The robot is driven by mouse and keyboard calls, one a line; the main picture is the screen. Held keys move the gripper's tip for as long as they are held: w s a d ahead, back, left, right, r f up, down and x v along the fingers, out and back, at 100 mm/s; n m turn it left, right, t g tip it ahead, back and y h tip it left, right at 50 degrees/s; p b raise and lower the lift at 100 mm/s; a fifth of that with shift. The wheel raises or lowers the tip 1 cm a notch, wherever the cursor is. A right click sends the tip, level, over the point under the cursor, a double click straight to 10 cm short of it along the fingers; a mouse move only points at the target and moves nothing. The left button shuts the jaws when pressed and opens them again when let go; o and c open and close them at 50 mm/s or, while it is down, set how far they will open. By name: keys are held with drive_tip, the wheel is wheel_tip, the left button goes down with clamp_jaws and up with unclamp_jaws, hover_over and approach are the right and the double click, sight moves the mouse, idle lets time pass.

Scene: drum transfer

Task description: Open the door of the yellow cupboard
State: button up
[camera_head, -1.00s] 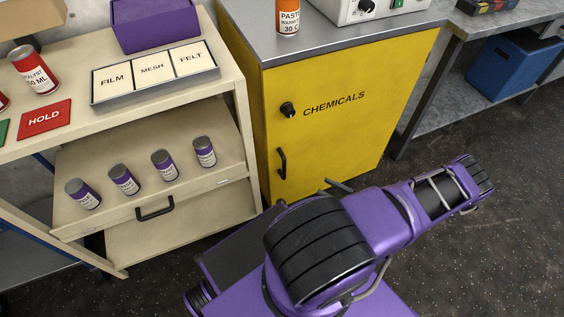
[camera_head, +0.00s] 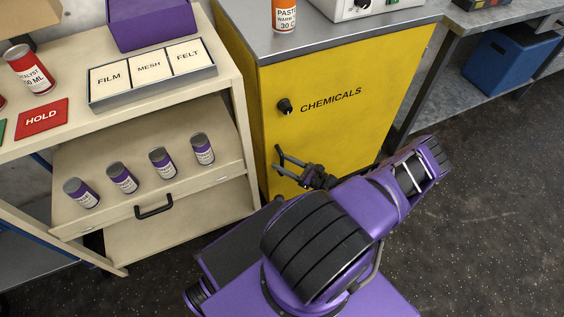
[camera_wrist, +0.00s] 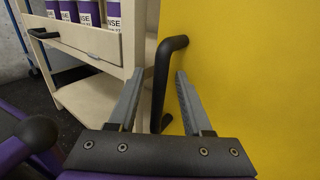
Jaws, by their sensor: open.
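The yellow cupboard (camera_head: 345,125) stands in the middle of the head view with its door marked CHEMICALS shut. A black knob (camera_head: 285,105) sits on the upper left of the door. The door's black bar handle (camera_wrist: 162,85) is upright in the wrist view, between and beyond the fingers of my gripper (camera_wrist: 153,78). My gripper (camera_head: 288,163) is open in front of the door's lower left side. I cannot tell whether either finger touches the handle. In the head view my gripper largely hides the handle.
A beige cart (camera_head: 240,90) stands close on the left, its drawer (camera_head: 75,222) pulled out with several purple-labelled cans. An orange-labelled can (camera_head: 284,14) stands on the cupboard top. A metal bench (camera_head: 480,75) with a blue bin (camera_head: 512,62) is at right. Open floor (camera_head: 490,220) lies right.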

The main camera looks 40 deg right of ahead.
drive_tip(key=shift+w, duration=0.2)
clamp_jaws()
idle(1.4)
